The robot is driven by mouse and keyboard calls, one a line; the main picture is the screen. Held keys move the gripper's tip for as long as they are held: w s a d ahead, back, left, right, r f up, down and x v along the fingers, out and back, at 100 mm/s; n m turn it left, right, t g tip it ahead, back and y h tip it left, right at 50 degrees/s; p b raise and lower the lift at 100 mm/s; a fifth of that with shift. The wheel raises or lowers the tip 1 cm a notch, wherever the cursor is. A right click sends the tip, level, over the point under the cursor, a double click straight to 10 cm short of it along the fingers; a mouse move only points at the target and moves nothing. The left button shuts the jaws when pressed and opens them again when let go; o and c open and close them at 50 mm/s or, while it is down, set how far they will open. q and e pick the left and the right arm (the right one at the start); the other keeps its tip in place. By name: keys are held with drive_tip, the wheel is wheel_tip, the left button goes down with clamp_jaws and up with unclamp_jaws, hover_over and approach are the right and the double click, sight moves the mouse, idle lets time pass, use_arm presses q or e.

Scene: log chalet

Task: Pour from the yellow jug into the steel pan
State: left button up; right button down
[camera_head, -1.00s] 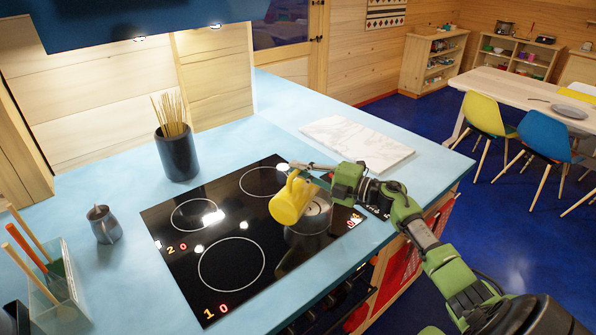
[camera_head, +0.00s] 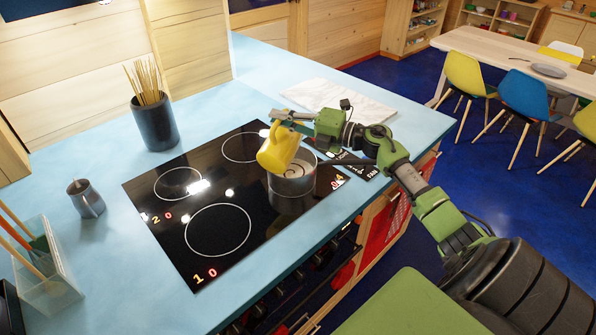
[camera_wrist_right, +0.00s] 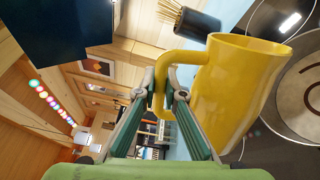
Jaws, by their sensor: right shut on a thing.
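The yellow jug (camera_head: 279,148) is held in the air at the far-left rim of the steel pan (camera_head: 291,192), strongly tilted. My right gripper (camera_head: 288,117) is shut on the jug's handle, above the pan. The wrist view shows the gripper fingers (camera_wrist_right: 163,88) closed around the handle, with the jug (camera_wrist_right: 235,95) beside them and part of the pan (camera_wrist_right: 290,98) at the right. The jug's contents are hidden and no falling stream shows. The pan stands on the right part of the black hob. My left gripper is not in view.
The black hob (camera_head: 165,222) is otherwise bare. A white marble board (camera_head: 345,100) lies on the counter behind the arm.

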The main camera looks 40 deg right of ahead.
drive_tip(key=shift+r, duration=0.15)
wheel_tip(320, 180, up, 9)
drive_tip(key=p, duration=0.7)
drive_tip(key=shift+r, duration=0.1)
wheel_tip(320, 180, up, 3)
drive_tip(key=shift+f, duration=0.15)
wheel_tip(320, 180, up, 2)
drive_tip(key=n+b, duration=1.5)
drive_tip(key=b, duration=0.2)
idle(0.3)
